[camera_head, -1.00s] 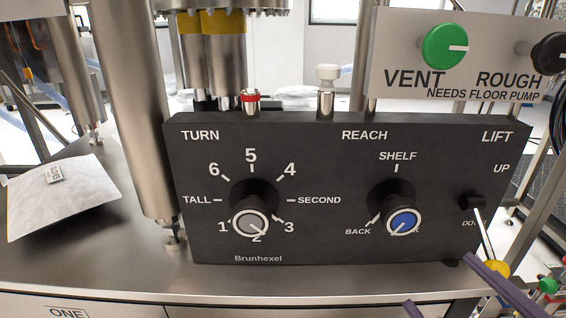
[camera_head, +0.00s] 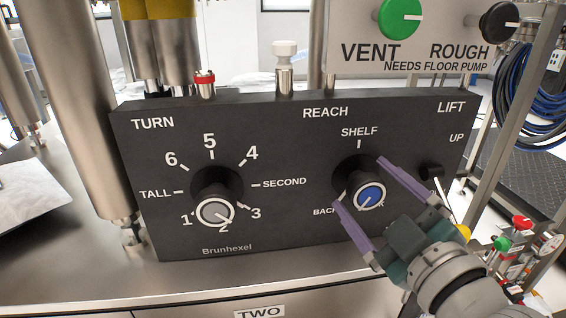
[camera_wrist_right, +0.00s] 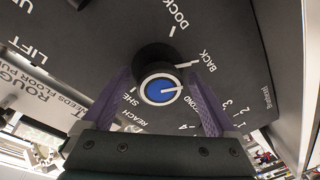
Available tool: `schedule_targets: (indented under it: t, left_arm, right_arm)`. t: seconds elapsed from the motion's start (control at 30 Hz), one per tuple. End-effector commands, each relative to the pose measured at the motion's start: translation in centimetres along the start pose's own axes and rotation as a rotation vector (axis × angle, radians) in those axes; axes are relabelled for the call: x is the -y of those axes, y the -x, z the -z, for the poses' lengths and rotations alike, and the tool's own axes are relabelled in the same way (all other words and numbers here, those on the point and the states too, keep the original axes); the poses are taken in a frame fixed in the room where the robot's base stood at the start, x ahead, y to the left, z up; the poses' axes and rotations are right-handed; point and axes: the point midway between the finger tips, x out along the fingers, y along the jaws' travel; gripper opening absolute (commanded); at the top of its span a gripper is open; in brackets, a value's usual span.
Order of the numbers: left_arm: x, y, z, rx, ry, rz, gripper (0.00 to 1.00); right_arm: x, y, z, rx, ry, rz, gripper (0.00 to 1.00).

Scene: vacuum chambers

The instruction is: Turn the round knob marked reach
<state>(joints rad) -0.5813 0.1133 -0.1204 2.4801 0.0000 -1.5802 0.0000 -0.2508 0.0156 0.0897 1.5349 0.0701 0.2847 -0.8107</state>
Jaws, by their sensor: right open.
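The reach knob (camera_head: 370,196) is round and black with a blue, white-ringed face, on the dark control panel under the word REACH. Its white pointer line slants down-left toward BACK in the head view. My right gripper (camera_head: 356,182) is open, with one purple finger on each side of the knob. In the right wrist view the knob (camera_wrist_right: 160,90) shows between the two spread fingers (camera_wrist_right: 160,100). I cannot tell whether either finger touches it. My left gripper is not in view.
The turn knob (camera_head: 215,212) with a grey face is left of the reach knob. The black lift lever (camera_head: 432,172) is close to the right of my upper finger. Above are the green vent knob (camera_head: 398,17) and the black rough knob (camera_head: 498,22).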

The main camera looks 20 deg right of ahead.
Motion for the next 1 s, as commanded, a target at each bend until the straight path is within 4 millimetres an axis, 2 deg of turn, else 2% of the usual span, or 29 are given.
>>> schedule_targets:
  t: [0.2,0.9,1.0]
  left_arm:
    - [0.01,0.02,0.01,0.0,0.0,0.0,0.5]
    - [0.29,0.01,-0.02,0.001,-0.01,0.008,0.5]
    - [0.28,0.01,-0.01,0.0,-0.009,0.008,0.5]
  right_arm:
    - [-0.01,-0.02,0.01,0.0,0.0,0.001,0.91]
    - [0.04,0.02,-0.01,0.001,0.0,0.002,0.12]
    - [0.05,0.03,-0.02,0.001,0.0,0.002,0.08]
